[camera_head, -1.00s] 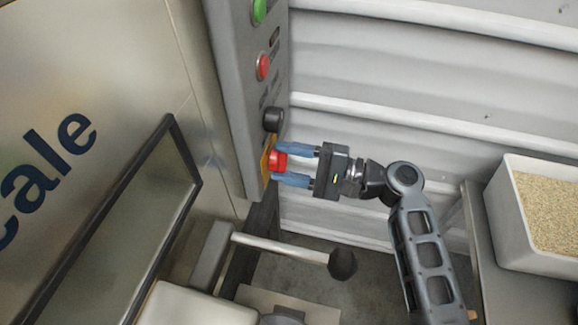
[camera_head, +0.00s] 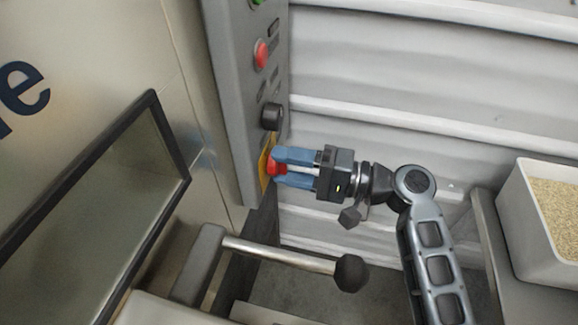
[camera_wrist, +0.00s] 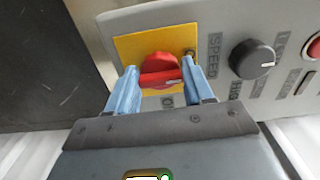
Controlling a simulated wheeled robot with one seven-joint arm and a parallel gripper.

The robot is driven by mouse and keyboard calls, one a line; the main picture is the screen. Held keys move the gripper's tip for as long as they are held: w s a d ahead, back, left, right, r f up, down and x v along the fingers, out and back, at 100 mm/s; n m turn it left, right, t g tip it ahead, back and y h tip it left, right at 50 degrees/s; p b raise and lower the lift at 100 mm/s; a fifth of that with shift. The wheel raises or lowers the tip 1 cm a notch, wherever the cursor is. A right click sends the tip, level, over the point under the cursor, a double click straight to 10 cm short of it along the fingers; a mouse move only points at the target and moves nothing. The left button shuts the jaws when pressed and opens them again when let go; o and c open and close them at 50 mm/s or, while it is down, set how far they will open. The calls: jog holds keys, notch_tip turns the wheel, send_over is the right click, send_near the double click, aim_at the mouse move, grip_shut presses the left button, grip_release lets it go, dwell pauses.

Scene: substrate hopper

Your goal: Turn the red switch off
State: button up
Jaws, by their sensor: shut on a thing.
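The red switch is a rotary knob (camera_wrist: 158,65) on a yellow plate (camera_wrist: 126,48), with a pale mark on its handle. The lettering beside the plate is mostly hidden. In the head view, the red switch (camera_head: 272,166) is at the lower end of the grey control panel (camera_head: 234,98), partly covered by my fingers. My gripper (camera_head: 279,168) reaches it from the right, its blue fingers shut on the switch. In the wrist view, my gripper (camera_wrist: 160,78) has one finger on each side of the knob handle, which lies nearly level between them.
A black speed knob (camera_head: 271,116) and a red button (camera_head: 261,54) sit above the switch on the panel. A lever with a black ball end (camera_head: 351,273) sticks out below my gripper. A white bin of grain (camera_head: 520,235) stands at the right.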

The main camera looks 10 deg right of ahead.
jog(key=shift+s+a, duration=0.15)
jog(key=shift+a, duration=0.2)
jog(key=o, duration=0.9)
jog(key=shift+o, duration=0.7)
jog(key=shift+d, duration=0.1)
jog(key=shift+d, duration=0.1)
jog(key=v, duration=0.7)
jog(key=shift+d, duration=0.3)
